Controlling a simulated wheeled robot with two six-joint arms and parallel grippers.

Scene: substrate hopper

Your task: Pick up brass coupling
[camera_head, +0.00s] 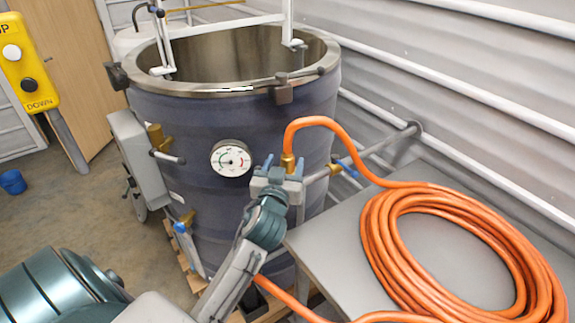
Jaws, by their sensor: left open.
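The brass coupling (288,162) is the gold-coloured fitting at the end of the orange hose (312,122), in front of the dark hopper. It points down, with the hose arching up and to the right from it. My left gripper (283,168) is open, with its fingertips beside the coupling's lower part; the coupling shows between them. I cannot tell whether the fingers touch it. The gripper body hides what is below the coupling. My right gripper is not in view.
The large dark hopper (205,195) with a metal rim and a round dial gauge (230,158) stands behind the gripper. A grey table (325,235) at the right bears the coiled orange hose (385,255). Pipes run behind. A yellow UP/DOWN pendant (27,65) is at upper left.

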